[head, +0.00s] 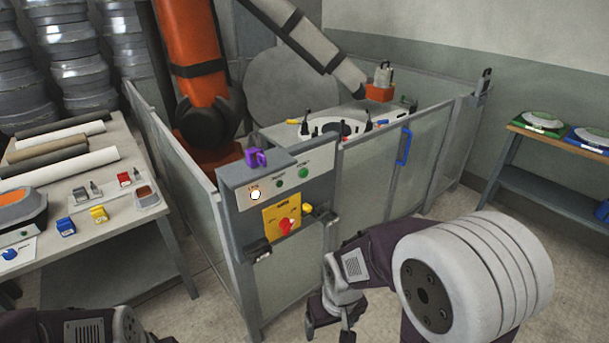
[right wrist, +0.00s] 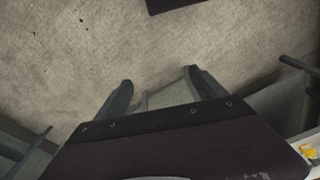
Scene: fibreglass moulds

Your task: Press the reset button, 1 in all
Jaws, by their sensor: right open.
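The control panel (head: 283,183) stands at the front corner of the fenced cell in the head view.
A red knob (head: 286,226) on a yellow plate sits below the buttons. A purple padlock-like item (head: 256,157) is on the panel's top. Fence panels (head: 365,185) surround an orange robot arm (head: 188,50).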

